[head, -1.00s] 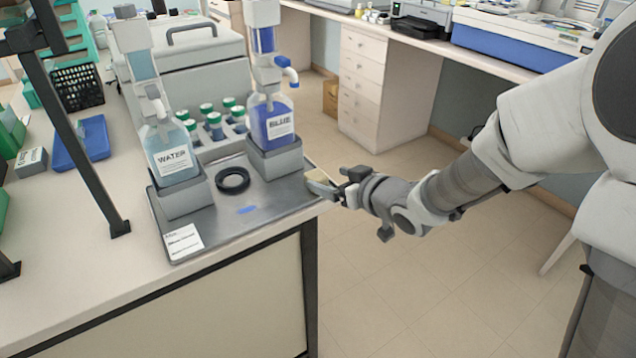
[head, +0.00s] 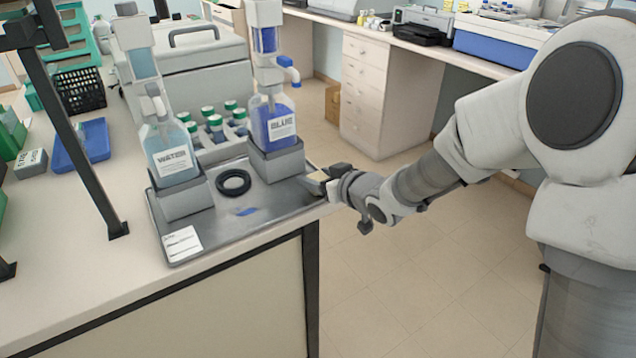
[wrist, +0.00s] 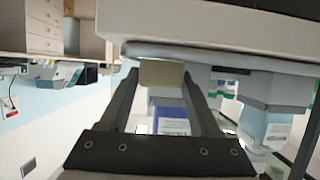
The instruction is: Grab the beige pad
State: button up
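The beige pad (head: 318,177) lies at the right edge of the metal tray (head: 290,196), beside the blue bottle's grey stand. In the wrist view the pad (wrist: 161,73) sits between the tips of my two fingers. My gripper (head: 326,179) reaches in from the right at the bench corner. In the wrist view my gripper (wrist: 161,80) has its fingers apart, one on each side of the pad. Whether the fingertips touch the pad is not clear. The fingers partly hide the pad in the head view.
The blue bottle (head: 281,124) on its stand is close behind my gripper, and the water bottle (head: 171,155) stands at the left. A black ring (head: 233,182) lies on the tray between them. The floor right of the bench is free.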

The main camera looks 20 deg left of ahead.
jog(key=c, duration=0.9)
jog(key=shift+r, duration=0.1)
